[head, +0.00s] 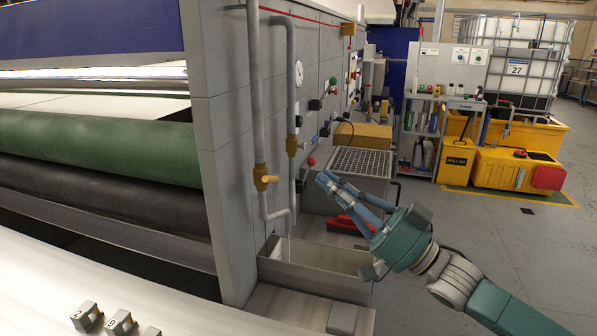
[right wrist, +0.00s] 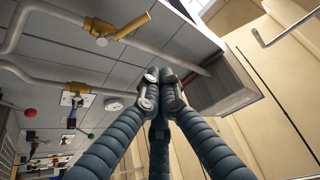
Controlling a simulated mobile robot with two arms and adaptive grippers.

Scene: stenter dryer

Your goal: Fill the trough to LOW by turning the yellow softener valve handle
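The yellow valve handle (head: 268,180) sits on a brass valve on the nearer vertical pipe, left of my right gripper in the head view. It also shows as a yellow lever at the top of the right wrist view (right wrist: 135,25). The trough (head: 318,259) is an open, pale metal box below the pipe's bent outlet; its liquid level cannot be read. My right gripper (head: 327,181) is in front of the panel, to the right of the handle and apart from it. Its blue fingers meet at the tips (right wrist: 166,84) with nothing between them. My left gripper is not in view.
A second brass valve (head: 291,146) is on the farther pipe. The grey panel wall (head: 228,130) carries a gauge (head: 299,73) and several knobs. A red object (head: 349,224) lies beyond the trough. Green and black rollers fill the left. Open floor lies right.

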